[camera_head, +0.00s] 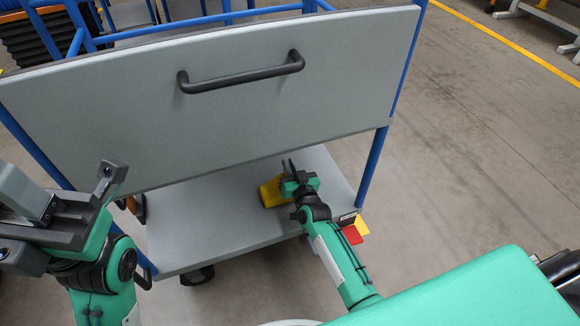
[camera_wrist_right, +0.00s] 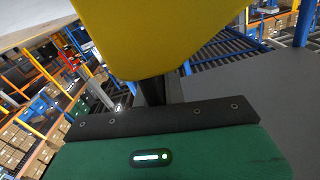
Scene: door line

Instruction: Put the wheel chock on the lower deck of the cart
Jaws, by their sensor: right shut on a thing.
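The yellow wheel chock (camera_head: 272,192) is at the lower deck (camera_head: 215,213) of the cart, under the grey front panel. My right gripper (camera_head: 290,178) is shut on the chock and reaches in over the deck's right part. In the right wrist view the chock (camera_wrist_right: 165,35) fills the top middle, with a dark finger against it and grey deck (camera_wrist_right: 245,110) to the right. Whether the chock touches the deck is not clear. My left gripper (camera_head: 62,212) is open and empty at the left foreground, in front of the cart.
The cart's large grey panel (camera_head: 230,110) with a black handle (camera_head: 240,75) hangs above the deck. A blue post (camera_head: 374,165) stands right of my right arm. A dark caster (camera_head: 197,275) is below.

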